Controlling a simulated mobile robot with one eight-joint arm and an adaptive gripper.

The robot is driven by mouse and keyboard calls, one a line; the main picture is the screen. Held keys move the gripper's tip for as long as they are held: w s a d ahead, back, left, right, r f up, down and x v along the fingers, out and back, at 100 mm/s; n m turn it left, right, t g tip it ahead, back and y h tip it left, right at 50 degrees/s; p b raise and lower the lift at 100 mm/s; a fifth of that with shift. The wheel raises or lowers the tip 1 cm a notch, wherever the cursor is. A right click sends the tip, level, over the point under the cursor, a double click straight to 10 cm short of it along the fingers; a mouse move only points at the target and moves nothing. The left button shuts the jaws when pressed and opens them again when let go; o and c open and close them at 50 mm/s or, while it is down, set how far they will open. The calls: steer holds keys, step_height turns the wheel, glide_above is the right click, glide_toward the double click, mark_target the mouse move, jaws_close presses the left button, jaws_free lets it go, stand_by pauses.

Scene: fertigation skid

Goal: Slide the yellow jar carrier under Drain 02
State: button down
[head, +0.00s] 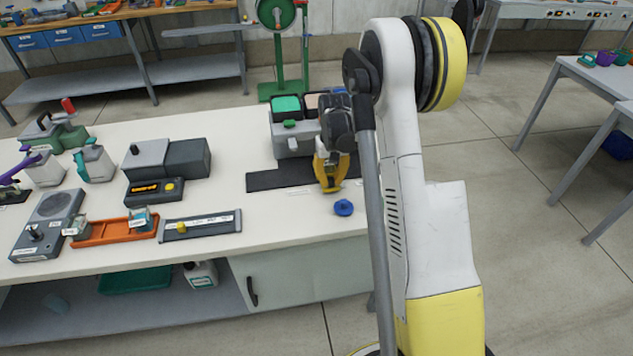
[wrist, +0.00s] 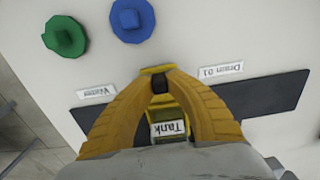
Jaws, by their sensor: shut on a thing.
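My gripper (wrist: 160,86) is shut on the yellow jar carrier (wrist: 157,69), which shows between and just beyond the fingertips in the wrist view. A white card reading "Tank" (wrist: 168,129) shows upside down between the fingers. The carrier is at the dark strip (wrist: 258,97); whether it touches the strip I cannot tell. A "Drain 01" label (wrist: 221,73) lies to its right in the wrist view. I cannot make out a Drain 02 label. In the head view my gripper (head: 329,188) is low over the bench in front of the grey unit (head: 291,141), hiding most of the carrier.
A blue knob (head: 343,207) stands on the bench near my gripper. A green knob (wrist: 64,36) shows in the wrist view. An orange tray (head: 100,232), a grey slide plate (head: 200,226) and a dark display box (head: 154,191) stand left. The bench between is clear.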

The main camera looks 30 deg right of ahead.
steer(key=shift+s+d, duration=0.15)
steer(key=shift+d, duration=0.35)
steer(key=c, duration=1.3)
jaws_free()
steer(key=shift+c, duration=0.2)
step_height(320, 180, up, 12)
